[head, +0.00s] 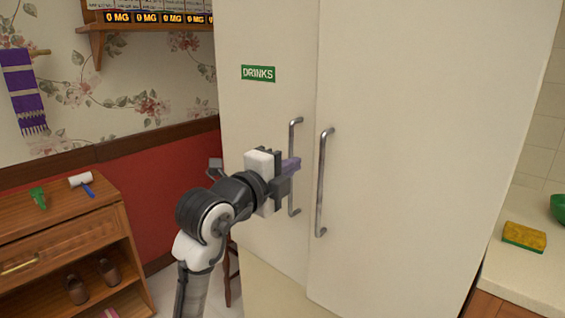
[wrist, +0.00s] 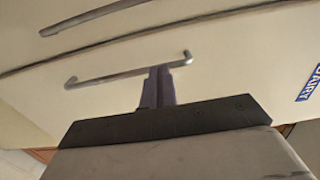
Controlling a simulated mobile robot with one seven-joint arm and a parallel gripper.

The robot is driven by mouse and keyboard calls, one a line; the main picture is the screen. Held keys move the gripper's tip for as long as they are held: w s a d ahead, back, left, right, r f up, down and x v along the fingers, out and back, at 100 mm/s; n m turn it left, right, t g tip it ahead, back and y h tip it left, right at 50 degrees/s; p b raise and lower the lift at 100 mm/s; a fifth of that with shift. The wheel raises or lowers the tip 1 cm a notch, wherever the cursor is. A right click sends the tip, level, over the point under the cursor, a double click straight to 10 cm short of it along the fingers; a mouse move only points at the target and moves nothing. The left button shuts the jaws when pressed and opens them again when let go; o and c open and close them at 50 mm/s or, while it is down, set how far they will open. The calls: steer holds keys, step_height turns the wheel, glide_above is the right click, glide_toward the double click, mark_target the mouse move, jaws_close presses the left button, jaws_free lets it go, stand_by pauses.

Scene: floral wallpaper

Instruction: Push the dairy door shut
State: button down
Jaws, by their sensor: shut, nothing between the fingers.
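In the head view a tall cream cabinet has a left door (head: 258,105) with a green DRINKS sign (head: 258,73), and a wide right door (head: 420,120). Each has a vertical metal bar handle, the left one (head: 294,208) and the right one (head: 320,190). My gripper (head: 292,165) is shut and empty, its purple fingers by the left handle. In the wrist view the shut fingers (wrist: 160,72) overlap a handle (wrist: 110,76); contact is unclear. A blue DAIRY sign (wrist: 310,83) shows at the right edge there; I see no such sign in the head view.
A wooden drawer unit (head: 60,230) stands at the left, with a green item (head: 38,199) and a white-and-blue item (head: 82,182) on top. A counter (head: 530,270) with a yellow sponge (head: 524,236) is at the right. A lower cream panel (head: 268,290) lies below the left door.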

mark_target(314, 152)
steer(key=p+x, duration=0.3)
steer(key=x, duration=0.6)
steer(key=shift+w+d, duration=0.1)
steer(key=x, duration=0.1)
steer(key=b+x, duration=0.1)
steer(key=x, duration=0.1)
steer(key=shift+w+r, duration=0.3)
steer(key=shift+r, duration=0.05)
steer(key=shift+s+f, duration=0.1)
